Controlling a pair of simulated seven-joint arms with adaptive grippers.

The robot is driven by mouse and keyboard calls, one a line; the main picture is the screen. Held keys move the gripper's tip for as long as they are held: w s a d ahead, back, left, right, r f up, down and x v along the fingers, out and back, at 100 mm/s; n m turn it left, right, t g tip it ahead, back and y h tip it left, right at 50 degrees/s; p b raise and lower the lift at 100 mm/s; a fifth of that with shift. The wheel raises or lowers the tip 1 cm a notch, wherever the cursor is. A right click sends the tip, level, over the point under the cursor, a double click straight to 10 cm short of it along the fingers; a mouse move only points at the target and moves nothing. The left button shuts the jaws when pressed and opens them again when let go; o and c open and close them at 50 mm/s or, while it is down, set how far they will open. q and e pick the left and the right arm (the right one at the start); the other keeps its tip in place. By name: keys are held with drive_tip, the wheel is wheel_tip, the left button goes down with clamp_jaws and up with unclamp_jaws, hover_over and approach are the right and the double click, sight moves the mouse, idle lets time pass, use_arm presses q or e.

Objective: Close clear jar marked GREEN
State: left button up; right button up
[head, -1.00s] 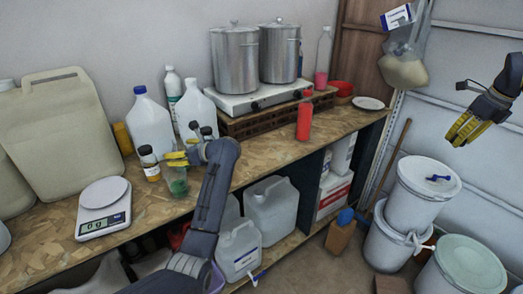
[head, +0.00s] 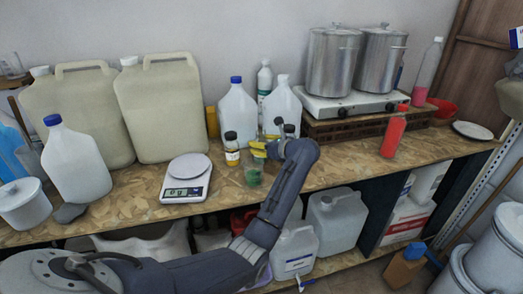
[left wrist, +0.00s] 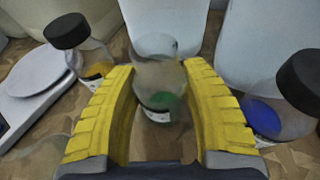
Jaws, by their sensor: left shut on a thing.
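The clear jar with green contents (head: 253,174) stands at the front of the wooden bench. In the left wrist view the clear jar (left wrist: 158,75) shows no dark cap on its top, and green lies low inside it. A label shows partly near its base, but I cannot read it. My left gripper (head: 260,149) is shut on this jar, with one yellow finger on each side in the left wrist view (left wrist: 158,90). My right gripper is not in view.
A black-capped jar with yellow contents (head: 232,150) stands just left. A black-capped jar with blue contents (left wrist: 278,115) is close on the right. A scale (head: 187,178), large jugs (head: 238,107), a red bottle (head: 395,132) and pots on a hotplate (head: 350,104) surround the spot.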

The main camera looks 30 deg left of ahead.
use_arm(q)
drive_tip(key=shift+c, duration=0.3)
wheel_tip(320, 180, up, 20)
idle(0.5)
idle(0.3)
drive_tip(key=o, duration=0.6)
drive_tip(key=shift+c, duration=0.2)
clamp_jaws()
